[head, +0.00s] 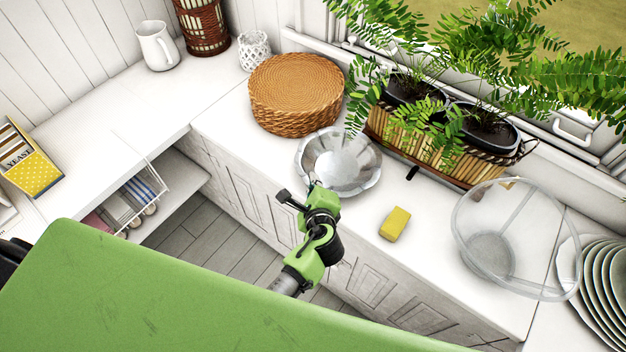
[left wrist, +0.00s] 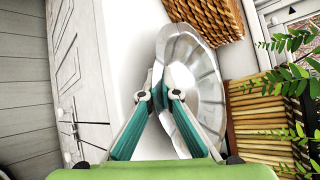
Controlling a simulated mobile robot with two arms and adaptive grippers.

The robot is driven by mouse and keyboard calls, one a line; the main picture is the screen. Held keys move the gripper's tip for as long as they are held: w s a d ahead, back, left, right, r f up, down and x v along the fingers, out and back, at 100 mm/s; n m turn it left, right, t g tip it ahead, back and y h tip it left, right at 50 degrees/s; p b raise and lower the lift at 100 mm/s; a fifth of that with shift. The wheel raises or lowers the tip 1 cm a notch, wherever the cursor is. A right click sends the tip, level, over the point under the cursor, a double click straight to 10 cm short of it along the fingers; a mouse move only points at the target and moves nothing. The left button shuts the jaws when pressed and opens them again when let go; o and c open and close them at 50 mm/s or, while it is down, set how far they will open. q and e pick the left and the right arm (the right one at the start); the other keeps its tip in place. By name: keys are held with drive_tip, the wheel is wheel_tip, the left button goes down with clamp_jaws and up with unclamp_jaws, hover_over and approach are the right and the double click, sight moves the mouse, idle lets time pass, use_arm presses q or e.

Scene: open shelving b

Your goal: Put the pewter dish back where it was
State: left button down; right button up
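The pewter dish (head: 340,160) is a round, shiny, silvery dish with a scalloped rim, at the counter's middle in the head view. It also shows in the left wrist view (left wrist: 195,75), seen steeply from the side. My left gripper (head: 314,187) is at the dish's near left rim. In the left wrist view its fingers (left wrist: 159,88) close in on either side of the rim and look shut on it. Whether the dish rests on the counter or is slightly raised, I cannot tell. My right gripper is not in view.
A round wicker basket (head: 296,92) stands just behind the dish. A fern planter (head: 440,135) is to its right. A yellow sponge (head: 395,223), a clear bowl (head: 515,240) and stacked plates (head: 606,290) are further right. The counter (head: 225,125) is clear left of the dish.

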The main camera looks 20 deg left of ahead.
use_arm(q)
drive_tip(key=c, duration=2.6)
unclamp_jaws()
drive_tip(key=shift+f, duration=0.1)
drive_tip(key=shift+c, duration=0.2)
drive_tip(key=shift+o, duration=0.4)
drive_tip(key=shift+r, duration=0.2)
drive_tip(key=shift+s+d, duration=0.15)
drive_tip(key=shift+s, duration=0.3)
drive_tip(key=b+v, duration=0.1)
drive_tip(key=v, duration=1)
drive_tip(key=shift+r, duration=0.2)
